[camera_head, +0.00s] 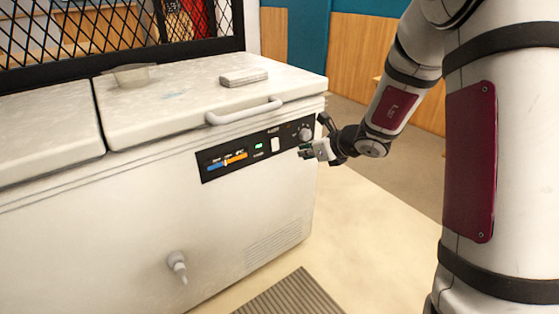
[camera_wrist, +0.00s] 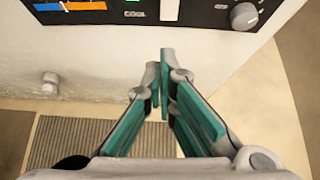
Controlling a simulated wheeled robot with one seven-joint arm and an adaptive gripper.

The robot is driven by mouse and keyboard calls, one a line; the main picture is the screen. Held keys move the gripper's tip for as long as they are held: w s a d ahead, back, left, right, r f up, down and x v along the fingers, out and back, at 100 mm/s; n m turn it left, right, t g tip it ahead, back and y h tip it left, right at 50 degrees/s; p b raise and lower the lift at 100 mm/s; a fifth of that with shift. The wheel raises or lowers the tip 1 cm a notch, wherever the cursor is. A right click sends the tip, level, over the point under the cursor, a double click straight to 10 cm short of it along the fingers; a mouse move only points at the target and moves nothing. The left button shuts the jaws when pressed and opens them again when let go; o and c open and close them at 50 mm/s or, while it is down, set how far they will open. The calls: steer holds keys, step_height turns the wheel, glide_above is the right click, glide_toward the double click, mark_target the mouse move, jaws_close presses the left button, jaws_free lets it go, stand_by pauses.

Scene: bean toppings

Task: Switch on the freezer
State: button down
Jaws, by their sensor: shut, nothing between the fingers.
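The white chest freezer (camera_head: 130,220) stands at the left and middle of the head view. Its black control panel (camera_head: 217,170) is on the upper right of the front face, with a blue and orange scale, a small green light (camera_head: 258,146), a white switch (camera_head: 275,144) and a round knob (camera_head: 305,133). In the wrist view the panel runs along the top, with the knob (camera_wrist: 243,16) at upper right. My gripper (camera_head: 306,151) is shut and empty, just in front of the panel's right end, below the knob. In the wrist view its fingertips (camera_wrist: 160,62) appear below the panel. Contact cannot be told.
The freezer lid has a handle (camera_head: 244,110); a clear bowl (camera_head: 133,74) and a small flat stack (camera_head: 243,78) lie on top. A drain spout (camera_head: 177,266) sticks out low on the front. A ribbed mat (camera_head: 291,297) lies on the floor. Floor right of the freezer is clear.

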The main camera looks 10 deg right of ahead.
mark_target(275, 145)
steer(key=shift+w+d+f, duration=0.15)
steer(key=shift+d+f, duration=0.15)
steer(key=shift+f, duration=0.1)
steer(key=shift+w+r+b+x, duration=0.2)
steer(key=shift+b+x, duration=0.35)
steer(key=shift+x, duration=1.7)
steer(key=shift+w+r+b+x, duration=0.15)
steer(key=shift+r+b+x, duration=0.25)
steer(key=shift+x, duration=1.85)
steer(key=shift+w+r+b+x, duration=0.15)
steer(key=shift+b+x, duration=0.5)
steer(key=shift+x, duration=1.65)
steer(key=shift+w+a, duration=0.1)
steer(key=shift+a, duration=0.15)
